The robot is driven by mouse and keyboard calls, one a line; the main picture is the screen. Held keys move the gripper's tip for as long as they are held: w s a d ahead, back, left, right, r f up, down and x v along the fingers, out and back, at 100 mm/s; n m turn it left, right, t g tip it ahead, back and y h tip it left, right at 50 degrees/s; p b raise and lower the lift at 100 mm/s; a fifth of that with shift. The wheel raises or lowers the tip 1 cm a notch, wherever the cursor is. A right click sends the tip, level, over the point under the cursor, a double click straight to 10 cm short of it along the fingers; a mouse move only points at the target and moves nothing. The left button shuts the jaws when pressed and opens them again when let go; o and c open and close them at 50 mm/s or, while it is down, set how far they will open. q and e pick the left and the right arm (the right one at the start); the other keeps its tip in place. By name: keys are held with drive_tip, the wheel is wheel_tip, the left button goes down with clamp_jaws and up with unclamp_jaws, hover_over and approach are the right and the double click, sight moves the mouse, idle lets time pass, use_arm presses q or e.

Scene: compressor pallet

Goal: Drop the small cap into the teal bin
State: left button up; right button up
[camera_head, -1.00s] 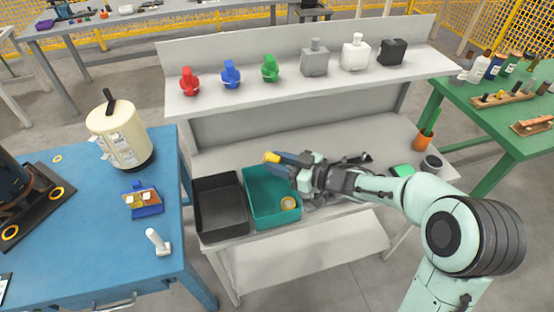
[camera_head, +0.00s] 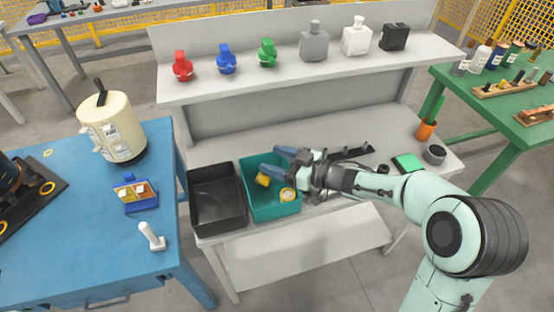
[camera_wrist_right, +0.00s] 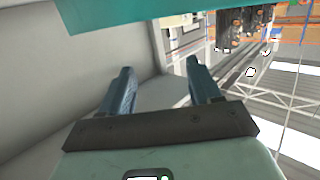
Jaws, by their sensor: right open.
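A small yellow cap (camera_head: 263,180) shows inside the outline of the teal bin (camera_head: 272,215) in the head view, just below the lower fingertip. I cannot tell whether it rests on the bin's floor or is still in the air. My right gripper (camera_head: 268,160) is over the bin's back part, with its two blue fingers spread and nothing between them. In the right wrist view the open fingers (camera_wrist_right: 159,70) are empty and part of the teal bin shows along the top. My left gripper is out of view.
A black bin (camera_head: 217,222) stands directly left of the teal one on the grey bench. A shelf (camera_head: 300,82) with coloured valve-like parts and bottle shapes runs behind. A blue table (camera_head: 70,240) is at left, a green table (camera_head: 500,115) at right.

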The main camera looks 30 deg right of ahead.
use_arm(q)
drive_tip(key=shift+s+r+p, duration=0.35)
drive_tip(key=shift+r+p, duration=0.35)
drive_tip(key=shift+p, duration=0.15)
use_arm(e)
drive_tip(key=v, duration=1.3)
drive_tip(key=shift+s, duration=0.15)
